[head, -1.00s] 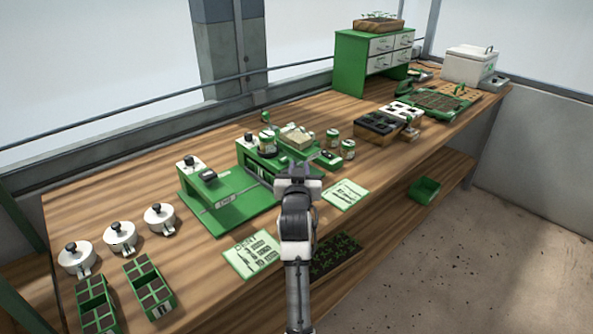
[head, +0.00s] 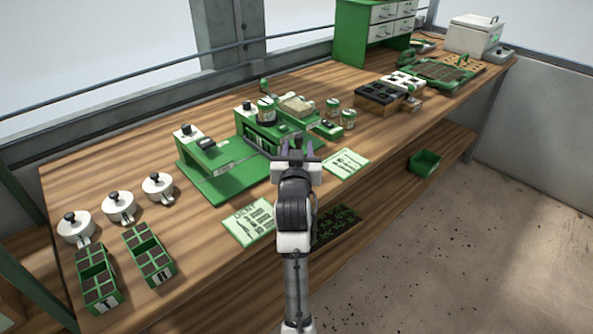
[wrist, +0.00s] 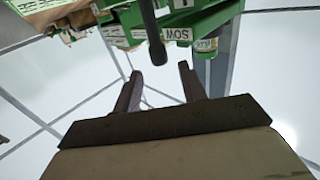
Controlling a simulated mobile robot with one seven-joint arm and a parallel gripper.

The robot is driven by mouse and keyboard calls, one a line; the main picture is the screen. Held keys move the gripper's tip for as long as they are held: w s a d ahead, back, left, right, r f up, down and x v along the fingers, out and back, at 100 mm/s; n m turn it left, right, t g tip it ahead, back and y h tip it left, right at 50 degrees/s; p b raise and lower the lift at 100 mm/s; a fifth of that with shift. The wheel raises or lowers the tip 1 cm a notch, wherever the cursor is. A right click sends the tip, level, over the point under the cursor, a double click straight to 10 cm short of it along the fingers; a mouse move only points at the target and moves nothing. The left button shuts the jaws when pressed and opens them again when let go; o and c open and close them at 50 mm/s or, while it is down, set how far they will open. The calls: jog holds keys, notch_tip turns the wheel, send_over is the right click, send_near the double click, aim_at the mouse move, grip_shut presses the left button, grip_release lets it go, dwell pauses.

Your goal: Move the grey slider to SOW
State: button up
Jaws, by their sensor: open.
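The green tray seeder (head: 225,180) stands on the bench in the head view, left of and beyond my gripper (head: 297,150). In the wrist view a white SOW label (wrist: 178,33) shows on the seeder's green body at the top. A dark grey rod with a rounded end, which looks like the grey slider (wrist: 152,30), reaches down beside that label. My gripper (wrist: 158,85) is open, its two fingers apart with nothing between them. The rod's end appears just beyond the fingertips; I cannot tell whether it touches. In the head view my wrist hides this part.
Instruction cards (head: 345,163) lie near the bench's front edge. Jars (head: 348,118) stand right of the seeder. White lidded pots (head: 118,207) and green cell trays (head: 150,255) are at the left. A green drawer cabinet (head: 350,35) stands behind. Bare bench lies between pots and seeder.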

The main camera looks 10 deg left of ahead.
jog(key=s+d+b, duration=0.1)
jog(key=s, duration=0.7)
